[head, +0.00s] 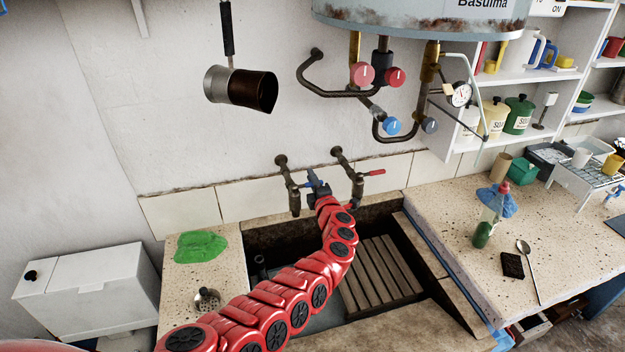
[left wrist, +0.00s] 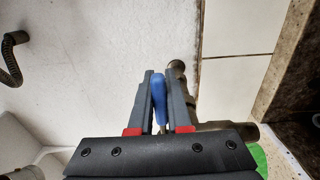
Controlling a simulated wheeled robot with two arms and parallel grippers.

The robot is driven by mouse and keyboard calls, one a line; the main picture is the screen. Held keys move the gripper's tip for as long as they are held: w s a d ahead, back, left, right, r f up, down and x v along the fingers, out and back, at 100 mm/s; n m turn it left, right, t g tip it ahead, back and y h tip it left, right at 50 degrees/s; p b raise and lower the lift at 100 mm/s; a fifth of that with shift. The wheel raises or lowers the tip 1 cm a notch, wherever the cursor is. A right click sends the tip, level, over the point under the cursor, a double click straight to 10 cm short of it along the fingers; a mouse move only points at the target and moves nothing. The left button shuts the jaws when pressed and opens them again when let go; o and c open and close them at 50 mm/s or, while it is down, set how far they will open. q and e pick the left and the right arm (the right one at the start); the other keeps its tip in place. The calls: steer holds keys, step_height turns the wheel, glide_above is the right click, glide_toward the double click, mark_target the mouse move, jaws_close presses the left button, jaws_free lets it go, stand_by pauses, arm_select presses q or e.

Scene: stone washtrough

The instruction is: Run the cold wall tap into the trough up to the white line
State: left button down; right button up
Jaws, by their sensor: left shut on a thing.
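The cold wall tap (head: 292,192) is an old brass tap with a blue lever, on the left of two wall taps. My left gripper (head: 317,184) is at that lever. In the left wrist view the blue lever (left wrist: 158,92) lies between the fingers of my left gripper (left wrist: 159,78), which is shut on it. The stone trough (head: 262,240) is below, partly hidden by my red left arm. I see no stream under the cold tap's spout. I cannot make out the white line or a water level. My right gripper is not in view.
The hot tap (head: 356,182) with a red lever stands close on the right. A wooden slatted rack (head: 380,272) is in the trough's right part. A green cloth (head: 201,246) lies on the left ledge. A boiler (head: 420,22) with pipes and knobs hangs above.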

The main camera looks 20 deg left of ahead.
arm_select(q)
steer(key=shift+a+r, duration=0.4)
steer(key=shift+r, duration=0.2)
steer(key=c, duration=1.1)
jaws_free()
steer(key=shift+w, duration=0.1)
steer(key=shift+o, duration=1.2)
steer(key=shift+f, duration=0.2)
steer(key=shift+w+f, duration=0.1)
steer(key=shift+f, duration=0.05)
steer(key=b+v, duration=0.2)
steer(key=v, duration=1.5)
